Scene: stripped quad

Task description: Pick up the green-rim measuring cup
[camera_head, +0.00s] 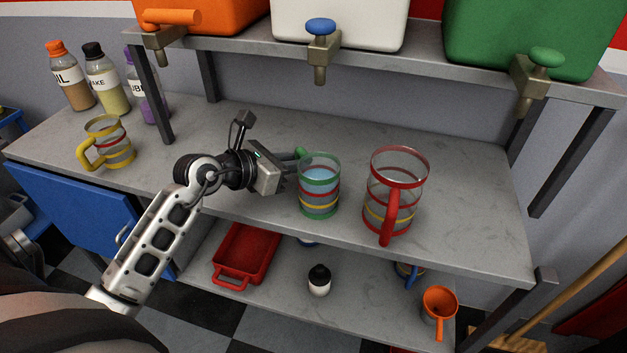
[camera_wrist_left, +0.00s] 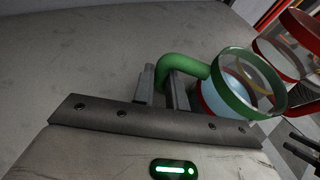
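The green-rim measuring cup (camera_head: 319,187) stands upright on the grey counter near its front edge. It is clear, with green, red and yellow bands and pale blue liquid inside. Its green handle points left and back; the cup also shows in the left wrist view (camera_wrist_left: 243,85). My left gripper (camera_head: 283,170) is at the handle, left of the cup. In the left wrist view its two fingers (camera_wrist_left: 162,90) are close together, one on each side of the handle, and look shut on it. The handle's lower part is hidden.
A red-rim cup (camera_head: 396,190) stands close right of the green one. A yellow-rim cup (camera_head: 107,143) and several bottles (camera_head: 102,77) stand at the left. Dispensers with taps (camera_head: 320,38) hang over the counter's back. A red tray (camera_head: 246,256) is on the lower shelf.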

